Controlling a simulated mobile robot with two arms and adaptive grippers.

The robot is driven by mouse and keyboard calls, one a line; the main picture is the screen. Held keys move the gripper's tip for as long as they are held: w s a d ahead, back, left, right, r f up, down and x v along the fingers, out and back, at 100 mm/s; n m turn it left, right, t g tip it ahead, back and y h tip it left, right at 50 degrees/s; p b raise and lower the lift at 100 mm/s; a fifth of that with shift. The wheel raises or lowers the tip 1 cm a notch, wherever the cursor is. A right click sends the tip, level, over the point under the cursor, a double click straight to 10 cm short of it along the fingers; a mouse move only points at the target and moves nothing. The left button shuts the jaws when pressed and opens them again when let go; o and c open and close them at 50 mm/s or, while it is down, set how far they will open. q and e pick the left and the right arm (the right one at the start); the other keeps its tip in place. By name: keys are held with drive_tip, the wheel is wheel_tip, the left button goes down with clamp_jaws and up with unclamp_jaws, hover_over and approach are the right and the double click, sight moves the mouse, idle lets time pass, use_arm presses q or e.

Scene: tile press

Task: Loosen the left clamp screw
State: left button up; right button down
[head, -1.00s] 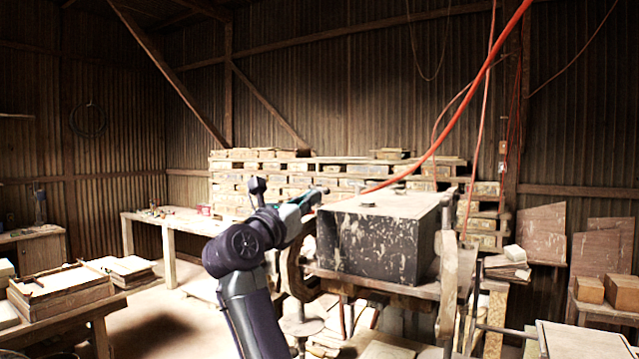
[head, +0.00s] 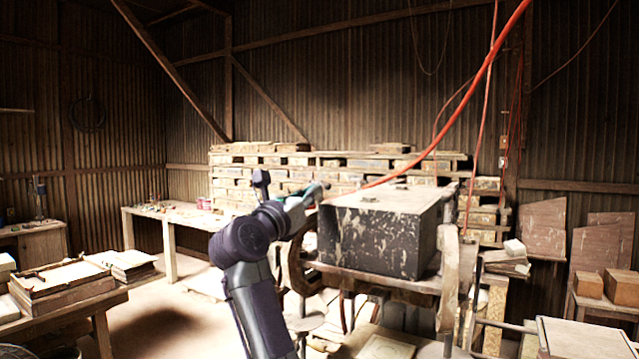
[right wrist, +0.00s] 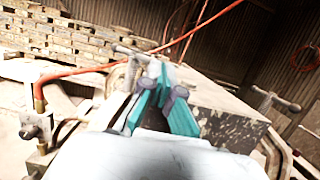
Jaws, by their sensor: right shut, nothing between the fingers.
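My right gripper (head: 318,190) is at the left end of the dark, paint-worn press box (head: 385,240) in the head view. In the right wrist view, its teal fingers (right wrist: 166,80) are shut with nothing between them. A metal T-handled screw (right wrist: 132,52) stands just beyond the fingertips at the far left side of the box, seemingly the left clamp screw. Contact with it cannot be told. A second T-handle (right wrist: 272,102) stands at the right side of the box. In the head view the left screw is not clear. My left gripper is out of view.
A red hose (head: 450,115) crosses above the box, and a hose fitting (right wrist: 40,125) stands at left in the wrist view. Curved metal arms (head: 448,275) flank the box. Stacked bricks (head: 340,165) lie behind. A bench (head: 70,305) stands left, with clear floor beside it.

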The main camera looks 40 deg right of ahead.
drive_tip(key=shift+d, duration=0.15)
idle(0.5)
drive_tip(key=shift+w+d, duration=0.35)
drive_tip(key=shift+d, duration=0.35)
drive_tip(key=shift+w+d, duration=0.3)
drive_tip(key=shift+d, duration=0.4)
drive_tip(key=shift+p+x, duration=0.4)
drive_tip(key=shift+x, duration=0.45)
drive_tip(key=shift+w+d+f, duration=0.25)
drive_tip(key=shift+w+d, duration=0.05)
drive_tip(key=shift+d, duration=0.25)
drive_tip(key=shift+s+a, duration=0.35)
drive_tip(key=shift+a, duration=0.2)
drive_tip(key=shift+a+b, duration=0.7)
drive_tip(key=shift+a, duration=0.5)
drive_tip(key=b, duration=0.2)
approach(326, 189)
drive_tip(key=shift+s+a+r, duration=0.1)
drive_tip(key=shift+a+r, duration=0.2)
drive_tip(key=shift+r, duration=0.25)
drive_tip(key=shift+a+r, duration=0.35)
drive_tip(key=shift+r, duration=0.25)
drive_tip(key=shift+d, duration=0.1)
